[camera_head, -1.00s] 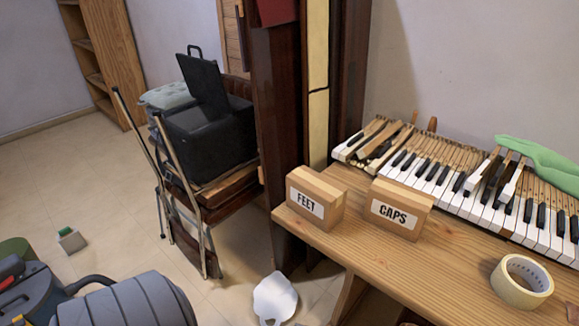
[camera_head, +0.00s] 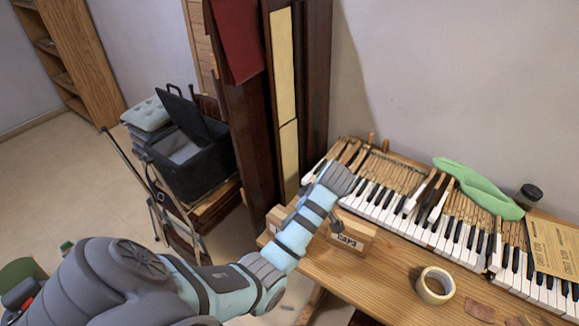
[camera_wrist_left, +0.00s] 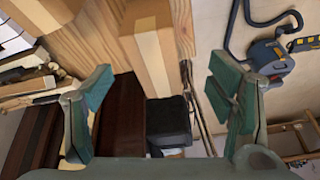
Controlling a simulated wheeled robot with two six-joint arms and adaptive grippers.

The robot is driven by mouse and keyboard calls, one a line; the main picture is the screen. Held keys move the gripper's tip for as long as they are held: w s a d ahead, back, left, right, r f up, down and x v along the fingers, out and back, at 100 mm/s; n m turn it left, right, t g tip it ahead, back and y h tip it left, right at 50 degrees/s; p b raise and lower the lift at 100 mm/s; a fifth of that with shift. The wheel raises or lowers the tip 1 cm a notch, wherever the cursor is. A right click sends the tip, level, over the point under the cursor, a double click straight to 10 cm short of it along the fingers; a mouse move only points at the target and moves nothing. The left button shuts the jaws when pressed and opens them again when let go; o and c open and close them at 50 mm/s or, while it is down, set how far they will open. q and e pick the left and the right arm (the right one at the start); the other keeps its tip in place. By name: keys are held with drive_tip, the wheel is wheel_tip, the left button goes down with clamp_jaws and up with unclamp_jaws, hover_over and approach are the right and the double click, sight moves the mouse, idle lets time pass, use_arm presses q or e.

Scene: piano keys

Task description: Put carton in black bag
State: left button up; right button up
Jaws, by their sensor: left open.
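Two small brown cartons stand near the left edge of the wooden bench in the head view. The one labelled CAPS (camera_head: 356,236) is partly behind my arm. The other carton (camera_head: 276,216) is mostly hidden by my arm and its label does not show. In the left wrist view one carton (camera_wrist_left: 150,38) lies between the spread fingers, apart from both. The other carton (camera_wrist_left: 42,12) is at upper left. The black bag (camera_head: 188,170) sits open with its lid raised on a folding chair.
The wooden bench (camera_head: 330,275) also holds a tape roll (camera_head: 435,285), piano keys (camera_head: 400,215), a green cloth (camera_head: 478,188) and a dark jar (camera_head: 528,194). A tall dark wooden post (camera_head: 240,120) stands between bench and bag. A blue machine (camera_wrist_left: 272,62) is on the floor.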

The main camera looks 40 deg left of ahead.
sight(274, 218)
use_arm(q)
drive_tip(key=shift+w+a+r+n, duration=0.15)
drive_tip(key=shift+w+r+n, duration=0.55)
drive_tip(key=shift+w+r, duration=0.25)
drive_tip(key=shift+w+a+f+n+g+b, duration=0.1)
drive_tip(key=shift+w+a+n+g+b, duration=0.1)
drive_tip(key=shift+n+g+b, duration=0.15)
drive_tip(key=shift+b+x, duration=0.75)
drive_tip(key=shift+x, duration=0.3)
drive_tip(key=x, duration=0.3)
drive_tip(key=a+x, duration=0.1)
drive_tip(key=x, duration=0.3)
drive_tip(key=s+b+x, duration=0.1)
drive_tip(key=x, duration=0.2)
drive_tip(key=shift+a, duration=0.35)
drive_tip(key=shift+a+f, duration=0.1)
drive_tip(key=shift+f, duration=0.2)
drive_tip(key=shift+f, duration=0.2)
drive_tip(key=shift+c, duration=0.4)
